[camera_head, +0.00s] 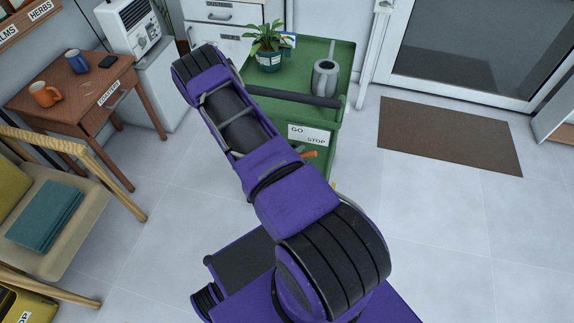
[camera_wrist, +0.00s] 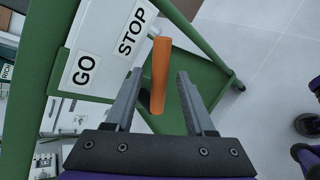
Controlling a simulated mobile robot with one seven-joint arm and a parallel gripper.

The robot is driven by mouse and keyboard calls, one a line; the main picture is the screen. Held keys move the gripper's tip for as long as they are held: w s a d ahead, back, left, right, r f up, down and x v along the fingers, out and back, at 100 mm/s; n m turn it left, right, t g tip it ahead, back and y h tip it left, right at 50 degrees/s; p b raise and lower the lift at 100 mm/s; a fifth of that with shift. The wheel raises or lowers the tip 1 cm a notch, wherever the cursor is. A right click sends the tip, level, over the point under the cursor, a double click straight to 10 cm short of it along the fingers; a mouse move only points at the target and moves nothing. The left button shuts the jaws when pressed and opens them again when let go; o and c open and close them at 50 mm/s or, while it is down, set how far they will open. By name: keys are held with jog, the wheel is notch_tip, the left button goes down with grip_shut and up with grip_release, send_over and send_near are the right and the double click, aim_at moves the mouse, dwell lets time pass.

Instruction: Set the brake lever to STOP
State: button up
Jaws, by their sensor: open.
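The brake lever has an orange handle (camera_wrist: 159,75) on a pale stub at the edge of a white GO/STOP plate (camera_wrist: 103,42). In the wrist view the handle's upper end is nearer the word STOP than GO; its exact setting I cannot tell. My gripper (camera_wrist: 159,88) is open, with the handle showing between its two fingers and no clear contact. In the head view the plate (camera_head: 309,134) is on the green cart (camera_head: 342,62), and a bit of the orange handle (camera_head: 309,154) shows under STOP. My arm hides the rest there, and the gripper too.
The cart carries a potted plant (camera_head: 269,60) and a grey watering can (camera_head: 325,78); a dark handle bar (camera_head: 294,97) runs along its near edge. A wooden table (camera_head: 72,98) with mugs and a chair (camera_head: 50,205) stand at left. The floor at right is clear around a brown mat (camera_head: 447,135).

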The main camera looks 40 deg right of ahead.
jog(key=v, duration=1.2)
jog(key=shift+a+r, duration=0.2)
jog(key=shift+a, duration=0.1)
jog(key=shift+p, duration=0.3)
